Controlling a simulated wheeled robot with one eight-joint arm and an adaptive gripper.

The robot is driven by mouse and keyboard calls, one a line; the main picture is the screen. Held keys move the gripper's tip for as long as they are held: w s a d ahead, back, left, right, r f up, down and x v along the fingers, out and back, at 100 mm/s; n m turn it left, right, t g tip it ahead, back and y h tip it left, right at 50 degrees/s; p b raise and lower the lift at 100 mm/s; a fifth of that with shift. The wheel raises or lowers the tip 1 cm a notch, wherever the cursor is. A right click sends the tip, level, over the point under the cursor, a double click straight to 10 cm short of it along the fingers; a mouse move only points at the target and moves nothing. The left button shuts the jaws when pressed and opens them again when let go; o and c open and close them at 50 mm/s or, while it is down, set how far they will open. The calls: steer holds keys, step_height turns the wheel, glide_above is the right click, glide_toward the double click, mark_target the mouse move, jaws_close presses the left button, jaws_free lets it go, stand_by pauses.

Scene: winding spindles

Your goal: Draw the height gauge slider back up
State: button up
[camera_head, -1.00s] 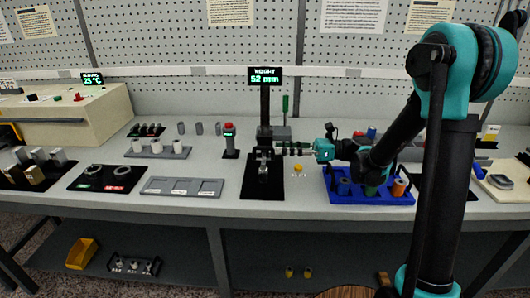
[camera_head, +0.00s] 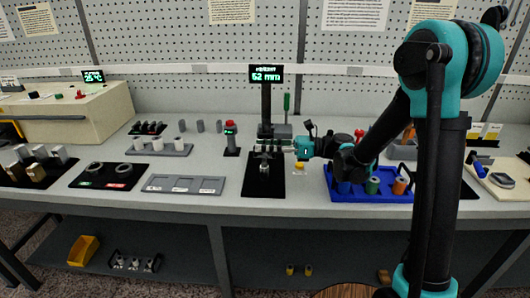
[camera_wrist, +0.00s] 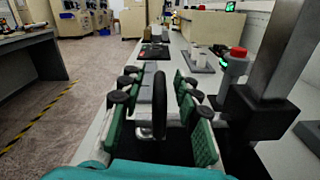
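The height gauge has a black base plate (camera_head: 262,188), a dark upright column (camera_head: 266,104) and a display (camera_head: 266,74) on top that seems to read 52 mm. Its grey slider (camera_head: 282,130) sits low on the column. A small metal part stands on the base below. My gripper (camera_head: 284,146) reaches in from the right, level with the low part of the column. In the wrist view my gripper (camera_wrist: 160,110) has its green-padded fingers apart, with a dark upright rounded piece (camera_wrist: 160,105) between them and visible gaps on both sides. Whether that piece belongs to the slider is unclear.
A post with a red button (camera_head: 231,138) stands left of the gauge. A blue tray (camera_head: 345,197) with coloured spools is to the right, under my arm. A small yellow button (camera_head: 299,166) lies between them. A grey tray (camera_head: 183,186) is at left.

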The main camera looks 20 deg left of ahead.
jaws_close()
steer(key=shift+r, duration=0.1)
step_height(320, 180, up, 15)
steer(key=shift+r, duration=0.2)
stand_by(2.2)
steer(key=shift+w, duration=0.1)
jaws_free()
steer(key=v, duration=0.7)
steer(key=shift+f, duration=0.1)
stand_by(0.3)
